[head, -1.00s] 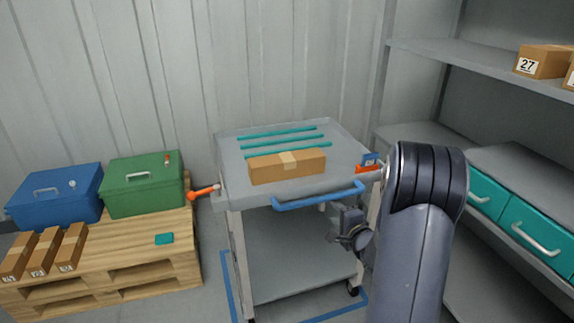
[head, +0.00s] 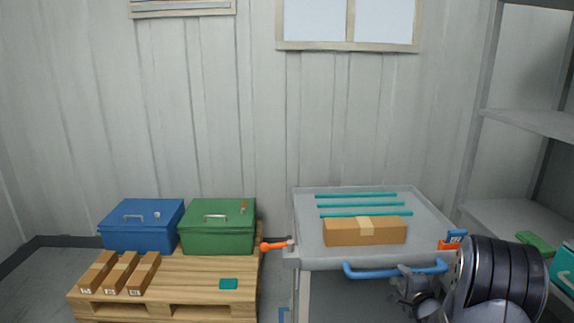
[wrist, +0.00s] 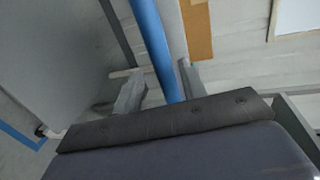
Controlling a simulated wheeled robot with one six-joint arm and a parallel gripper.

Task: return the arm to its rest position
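My gripper (wrist: 163,72) is open in the wrist view, its two grey fingers apart and nothing gripped. The blue handle (wrist: 150,40) of the cart runs through the view between and beyond the fingers; I cannot tell the exact gap to it. In the head view my gripper (head: 413,287) is low at the right, just by the front handle (head: 375,272), with my dark arm link right of it. Its fingertips are not clear there.
The grey cart (head: 312,258) carries a brown box (head: 364,232) and several teal strips. An orange knob (head: 272,246) sticks out at its left. A pallet (head: 190,290) with a blue case (head: 142,228) and green case (head: 218,230) stands left. Shelves (head: 530,120) stand right.

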